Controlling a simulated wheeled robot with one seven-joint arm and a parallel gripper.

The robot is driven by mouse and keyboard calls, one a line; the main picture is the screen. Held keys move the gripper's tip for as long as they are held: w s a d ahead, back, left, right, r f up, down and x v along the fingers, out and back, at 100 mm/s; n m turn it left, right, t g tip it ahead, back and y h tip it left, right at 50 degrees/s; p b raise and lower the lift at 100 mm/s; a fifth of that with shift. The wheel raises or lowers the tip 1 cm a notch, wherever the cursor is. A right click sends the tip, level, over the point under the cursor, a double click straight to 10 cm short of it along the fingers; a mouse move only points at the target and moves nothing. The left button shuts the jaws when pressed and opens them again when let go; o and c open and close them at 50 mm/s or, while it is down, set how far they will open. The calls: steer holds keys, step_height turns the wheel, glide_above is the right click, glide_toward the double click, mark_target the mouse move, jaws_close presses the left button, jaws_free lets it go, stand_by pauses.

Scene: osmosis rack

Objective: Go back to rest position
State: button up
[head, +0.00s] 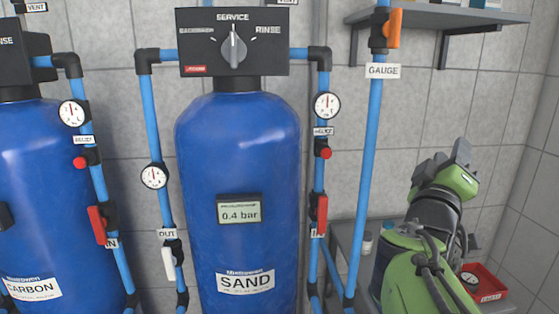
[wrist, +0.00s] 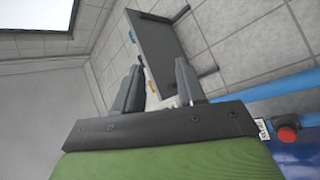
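My gripper (head: 450,158) is raised at the right of the head view, in front of the tiled wall and right of the gauge pipe (head: 366,160). In the wrist view the two dark fingers of my gripper (wrist: 160,78) stand apart with nothing held between them, so it is open. The green arm link behind it hides part of the low shelf in the head view.
A blue sand tank (head: 240,150) with a service knob (head: 234,46) stands in the middle. A blue carbon tank (head: 45,190) is at left. A wall shelf (head: 450,18) is above my gripper. A red tray (head: 490,285) is at lower right.

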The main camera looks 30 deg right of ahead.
steer(key=w+a+f+t+y+p, duration=0.1)
steer(key=w+a+f+y, duration=0.25)
steer(key=a, duration=0.25)
steer(key=w+a+f+n+t+y+p, duration=0.1)
steer(key=w+a+f+t+y, duration=0.1)
steer(key=w+a+f+y, duration=0.25)
steer(key=w+a+f+t+y, duration=0.1)
steer(key=a+f+y, duration=0.2)
steer(key=a+y, duration=0.3)
steer(key=s+a+f+n+g+y+p, duration=0.1)
steer(key=s+a+f, duration=0.4)
steer(key=a, duration=0.5)
steer(key=s+a+f+n+g+y+p, duration=0.1)
steer(key=s+a+f+g+y, duration=0.3)
steer(key=a, duration=0.6)
step_height(320, 180, down, 2)
steer(key=shift+s+a+f+n+g+y+p, duration=0.1)
steer(key=shift+s+a+n+g+y+p, duration=0.25)
steer(key=shift+s+y, duration=0.6)
